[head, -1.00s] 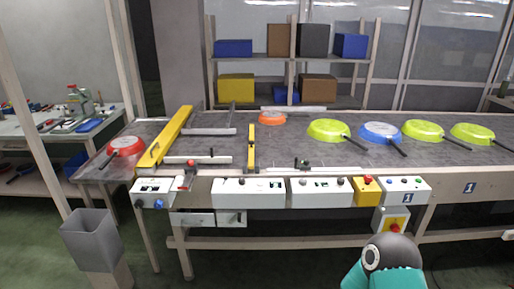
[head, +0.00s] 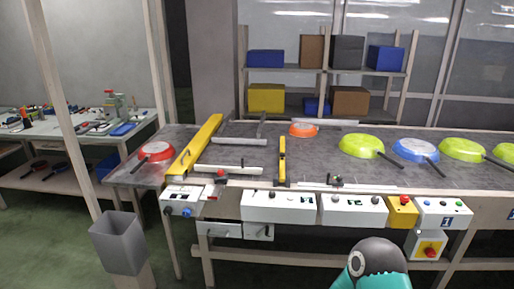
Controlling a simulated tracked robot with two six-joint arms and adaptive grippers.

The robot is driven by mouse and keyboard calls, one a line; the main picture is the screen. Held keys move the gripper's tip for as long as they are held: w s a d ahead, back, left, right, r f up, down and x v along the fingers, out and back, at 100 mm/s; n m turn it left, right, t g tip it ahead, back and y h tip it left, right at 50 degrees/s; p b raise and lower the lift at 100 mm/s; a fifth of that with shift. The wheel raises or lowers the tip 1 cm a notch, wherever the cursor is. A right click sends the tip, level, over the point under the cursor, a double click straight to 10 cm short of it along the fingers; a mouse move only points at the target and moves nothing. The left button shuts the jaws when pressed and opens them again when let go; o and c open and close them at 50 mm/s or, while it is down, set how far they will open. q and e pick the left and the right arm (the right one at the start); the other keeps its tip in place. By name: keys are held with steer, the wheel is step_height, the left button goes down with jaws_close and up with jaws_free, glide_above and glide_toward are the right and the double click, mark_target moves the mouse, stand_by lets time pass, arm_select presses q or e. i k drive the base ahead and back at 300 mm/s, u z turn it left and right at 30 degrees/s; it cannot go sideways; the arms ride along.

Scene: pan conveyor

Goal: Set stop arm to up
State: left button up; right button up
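A long yellow bar (head: 195,146) lies slantwise across the left part of the grey conveyor table. I cannot tell for sure which of the two bars is the stop arm. A small lever with a red knob (head: 220,174) stands at the table's front edge, between the bars. White control boxes (head: 278,207) hang along the front edge. Neither gripper is in view; only a teal and black link of my arm shows at the bottom.
Several pans stand on the conveyor table (head: 320,158): red (head: 152,152), orange (head: 303,129), lime (head: 360,145) and blue (head: 415,150). A yellow box with a red button (head: 403,210) hangs at the front. A grey bin (head: 119,243) stands at the lower left by a post.

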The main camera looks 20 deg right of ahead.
mark_target(282, 162)
steer(key=u, duration=0.1)
steer(key=i, duration=1.3)
steer(key=z, duration=0.45)
